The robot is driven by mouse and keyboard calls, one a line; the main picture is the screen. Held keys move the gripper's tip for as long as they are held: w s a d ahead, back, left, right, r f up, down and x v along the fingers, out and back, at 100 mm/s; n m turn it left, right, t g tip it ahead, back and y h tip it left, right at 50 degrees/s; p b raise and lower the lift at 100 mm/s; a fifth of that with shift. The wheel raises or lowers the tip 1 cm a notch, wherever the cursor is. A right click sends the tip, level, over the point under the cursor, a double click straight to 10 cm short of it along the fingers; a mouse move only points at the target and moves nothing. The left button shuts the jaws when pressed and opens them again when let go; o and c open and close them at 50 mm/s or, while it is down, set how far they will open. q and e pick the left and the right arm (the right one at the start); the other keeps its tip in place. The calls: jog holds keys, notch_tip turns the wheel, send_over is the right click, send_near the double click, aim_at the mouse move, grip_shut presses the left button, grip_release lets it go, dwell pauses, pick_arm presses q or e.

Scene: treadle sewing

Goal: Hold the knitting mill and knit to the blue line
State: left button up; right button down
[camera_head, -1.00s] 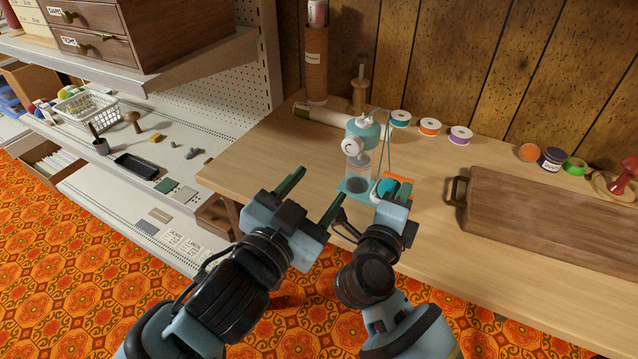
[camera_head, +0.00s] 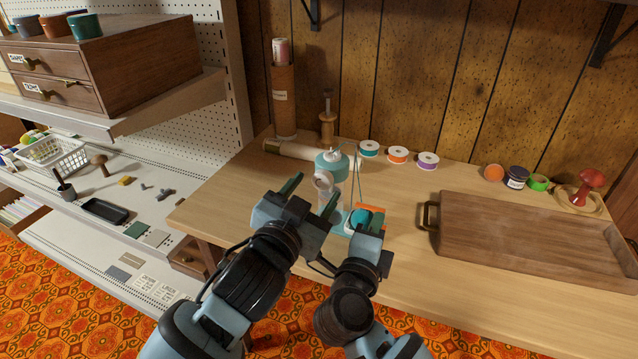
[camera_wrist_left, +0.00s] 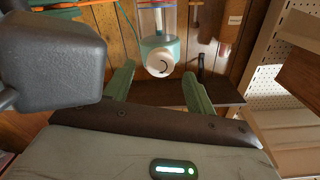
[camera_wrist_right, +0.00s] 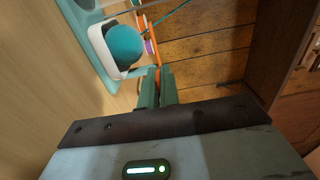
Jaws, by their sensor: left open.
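The knitting mill (camera_head: 332,166) stands on the table, with a teal top, clear cylinder and white crank knob. The knob (camera_wrist_left: 160,62) shows in the left wrist view. My left gripper (camera_head: 308,196) is open at the mill's front left, its fingers either side of the knob's line, the knob beyond the tips. My right gripper (camera_wrist_right: 155,82) is closed at the mill's right side, with a thin orange piece (camera_head: 372,211) seemingly between its fingers. A teal yarn ball (camera_wrist_right: 123,45) sits in a white-rimmed cup beside it.
Thread spools (camera_head: 398,155) stand behind the mill. A wooden tray (camera_head: 520,232) with a metal handle lies to the right. A brown tube (camera_head: 284,103) and a wooden peg (camera_head: 327,123) stand at the back. Shelves (camera_head: 150,110) are at the left. The front right table is clear.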

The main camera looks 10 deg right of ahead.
pick_arm(q)
jog(key=shift+x, duration=1.45)
jog(key=shift+c, duration=0.4)
jog(key=c, duration=0.9)
jog(key=shift+m, duration=0.8)
jog(key=o, duration=1)
jog(key=v, duration=1.2)
